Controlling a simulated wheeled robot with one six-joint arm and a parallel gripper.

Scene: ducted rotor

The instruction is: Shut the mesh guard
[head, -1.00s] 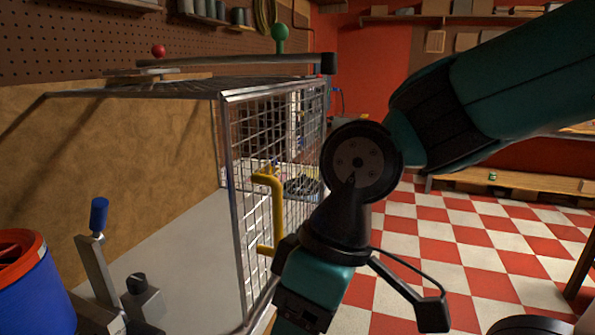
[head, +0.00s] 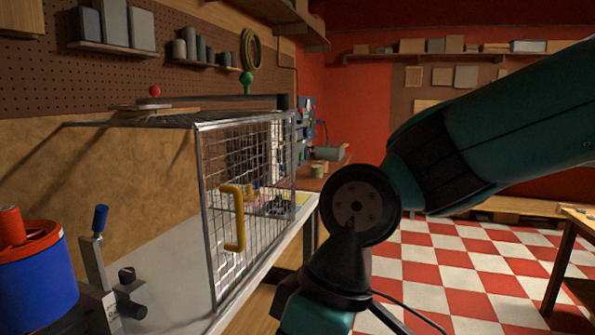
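The mesh guard (head: 262,150) is a metal-framed wire cage on the workbench, left of the middle of the head view. A yellow handle (head: 238,222) is fixed to its near mesh panel. Its dark top (head: 150,119) reaches left toward the tan back panel. Through the mesh I see a dark round part (head: 279,206), blurred by the wires. I cannot tell from this angle how far the guard stands from its closed position. My arm comes in from the right and bends down in front of the guard's right side. My gripper is below the picture, out of sight.
A blue tub with an orange rim (head: 35,275) and a metal clamp with a blue-tipped lever (head: 97,245) stand at the near left of the bench. A red knob (head: 155,91) and a green knob (head: 247,80) show above the guard. Checkered floor (head: 450,265) is open at right.

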